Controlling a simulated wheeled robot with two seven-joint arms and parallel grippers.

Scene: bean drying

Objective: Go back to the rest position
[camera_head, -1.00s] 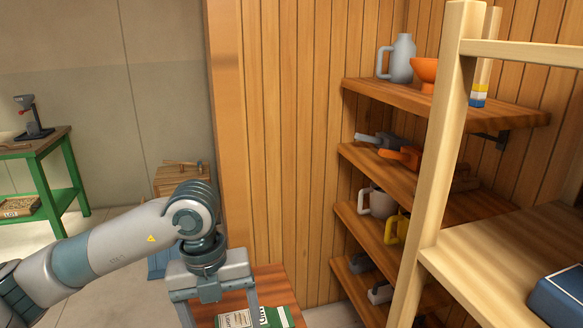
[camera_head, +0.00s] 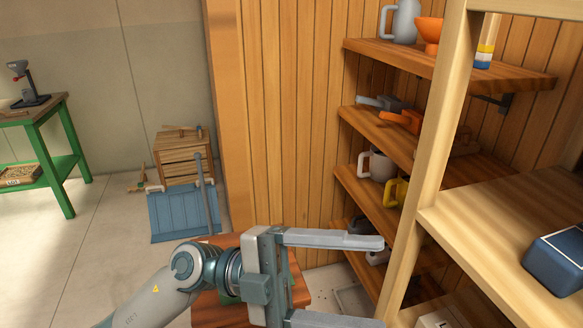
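My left gripper (camera_head: 378,282) is at the bottom centre of the head view, its arm coming in from the lower left. Its two grey fingers point right and stand wide apart, with nothing held between them. It is in front of a reddish-brown wooden surface (camera_head: 205,311), which the arm and gripper partly hide. A green item on that surface is mostly hidden behind the gripper. My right gripper is out of view.
A wooden wall shelf (camera_head: 395,131) with mugs and tools stands right of the gripper. A pale wooden rack (camera_head: 433,165) with a dark blue box (camera_head: 556,258) is at the right. A crate (camera_head: 184,158), blue panel (camera_head: 178,214) and green bench (camera_head: 60,165) stand left.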

